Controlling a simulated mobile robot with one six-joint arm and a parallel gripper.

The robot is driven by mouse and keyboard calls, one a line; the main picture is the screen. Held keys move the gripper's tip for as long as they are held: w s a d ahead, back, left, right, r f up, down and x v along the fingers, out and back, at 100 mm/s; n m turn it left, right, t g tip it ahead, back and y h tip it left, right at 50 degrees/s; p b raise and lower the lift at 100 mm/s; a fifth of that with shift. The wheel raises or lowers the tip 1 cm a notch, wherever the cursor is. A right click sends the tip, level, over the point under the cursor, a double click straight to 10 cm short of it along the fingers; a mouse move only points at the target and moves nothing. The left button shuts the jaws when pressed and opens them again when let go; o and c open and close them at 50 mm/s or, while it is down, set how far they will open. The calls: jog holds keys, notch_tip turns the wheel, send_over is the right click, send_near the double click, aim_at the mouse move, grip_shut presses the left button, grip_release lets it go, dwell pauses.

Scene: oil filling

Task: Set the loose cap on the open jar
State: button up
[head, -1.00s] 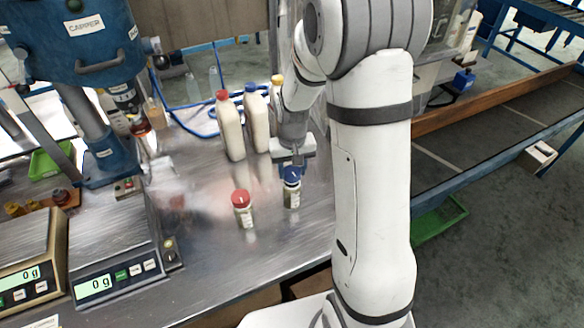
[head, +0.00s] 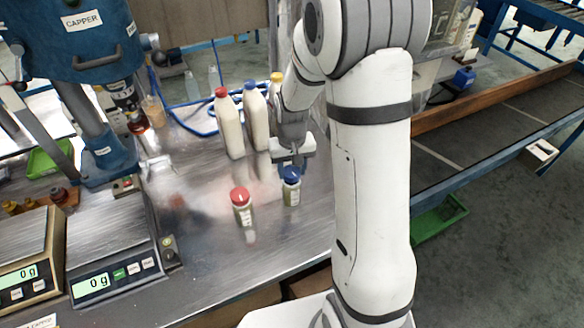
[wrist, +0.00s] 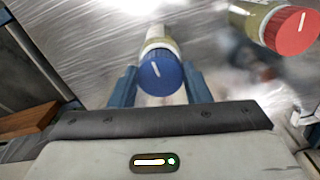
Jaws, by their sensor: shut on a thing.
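A small jar (head: 291,195) with a pale label stands upright on the metal bench. The blue cap (head: 291,173) is at its mouth, in line with the jar; I cannot tell whether it is fully seated. My gripper (head: 291,162) reaches down from above with its fingers on either side of the cap, shut on it. In the wrist view the blue cap (wrist: 162,72), with a white mark on top, sits between the two blue fingers, and part of the jar (wrist: 157,42) shows behind it.
A second jar (head: 243,213) with a red cap (head: 239,194) stands close by on the left. Tall white bottles (head: 229,125) stand behind. Two scales (head: 110,245) and the blue capper (head: 75,50) are on the left. The bench front (head: 215,255) is clear.

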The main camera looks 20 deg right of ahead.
jog(key=shift+f+b, duration=0.45)
jog(key=shift+f, duration=0.05)
dwell(0.5)
jog(key=o, duration=1)
jog(key=shift+o, duration=0.2)
jog(key=shift+r, duration=0.1)
notch_tip(320, 180, up, 7)
jog(key=shift+r+b, duration=0.2)
jog(key=shift+b, duration=0.2)
jog(key=shift+s+r, duration=0.1)
jog(key=shift+r, duration=0.25)
jog(key=s+r+t, duration=0.1)
jog(key=s+r, duration=0.3)
jog(key=s, duration=0.5)
jog(key=s+r+t, duration=0.2)
jog(key=s+r, duration=0.3)
jog(key=s, duration=0.4)
jog(key=shift+s+d+r, duration=0.15)
jog(key=shift+s+r, duration=0.05)
jog(key=shift+s, duration=0.05)
